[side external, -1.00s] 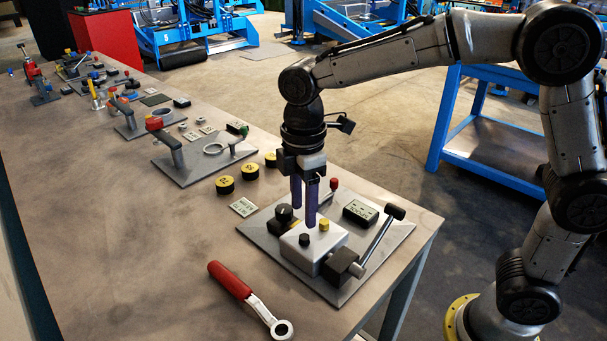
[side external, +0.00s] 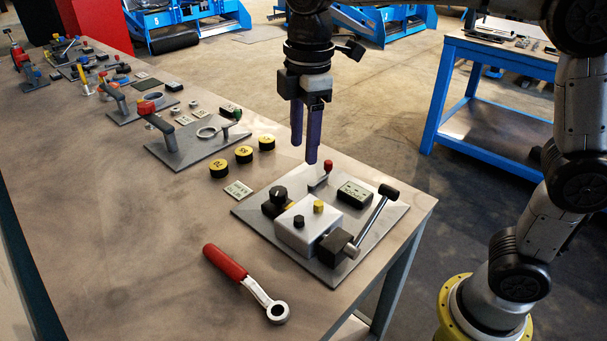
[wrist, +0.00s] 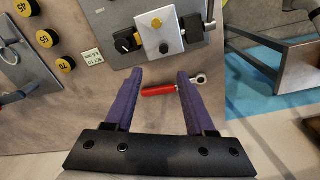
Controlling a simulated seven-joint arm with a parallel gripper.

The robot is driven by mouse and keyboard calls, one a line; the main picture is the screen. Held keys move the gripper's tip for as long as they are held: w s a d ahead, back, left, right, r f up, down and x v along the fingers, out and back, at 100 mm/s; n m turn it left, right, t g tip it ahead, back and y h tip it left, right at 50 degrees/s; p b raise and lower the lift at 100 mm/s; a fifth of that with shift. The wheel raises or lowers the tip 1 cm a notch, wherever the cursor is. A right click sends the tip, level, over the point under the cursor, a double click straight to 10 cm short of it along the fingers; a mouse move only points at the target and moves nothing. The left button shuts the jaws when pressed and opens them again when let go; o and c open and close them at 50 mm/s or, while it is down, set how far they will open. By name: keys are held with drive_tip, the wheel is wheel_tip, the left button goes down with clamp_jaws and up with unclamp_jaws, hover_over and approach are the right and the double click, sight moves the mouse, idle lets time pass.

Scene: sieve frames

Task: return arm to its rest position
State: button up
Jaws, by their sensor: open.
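My gripper (side external: 304,147) has two purple fingers, spread apart with nothing between them. In the side view it hangs above the far part of a grey plate (side external: 378,236) that bears a light block with a yellow and a black button (side external: 318,207). The fingers are clear of the plate. In the wrist view the gripper (wrist: 157,75) is open. The light block (wrist: 158,38) shows beyond the fingertips, and a red-handled ring wrench (wrist: 158,90) shows between the fingers, farther off on the table.
The plate also carries a black knob (side external: 279,195), a lever (side external: 376,215), a small red-topped switch (side external: 327,167) and a display (side external: 357,194). The wrench (side external: 228,262) lies in front. Black-and-yellow discs (side external: 244,153) and other fixtures line the table (side external: 120,230). A blue bench (side external: 490,110) stands behind.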

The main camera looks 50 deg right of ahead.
drive_tip(key=s+d+r+m+t, duration=0.35)
drive_tip(key=s+d, duration=0.45)
drive_tip(key=s, duration=0.3)
drive_tip(key=s+d+f+m+t, duration=0.1)
drive_tip(key=s+d+f+m, duration=0.1)
drive_tip(key=s+f+m, duration=0.6)
drive_tip(key=shift+d+f+m, duration=0.4)
drive_tip(key=shift+f+m, duration=0.15)
drive_tip(key=shift+m, duration=0.5)
drive_tip(key=shift+s+t, duration=0.1)
drive_tip(key=shift+t, duration=0.15)
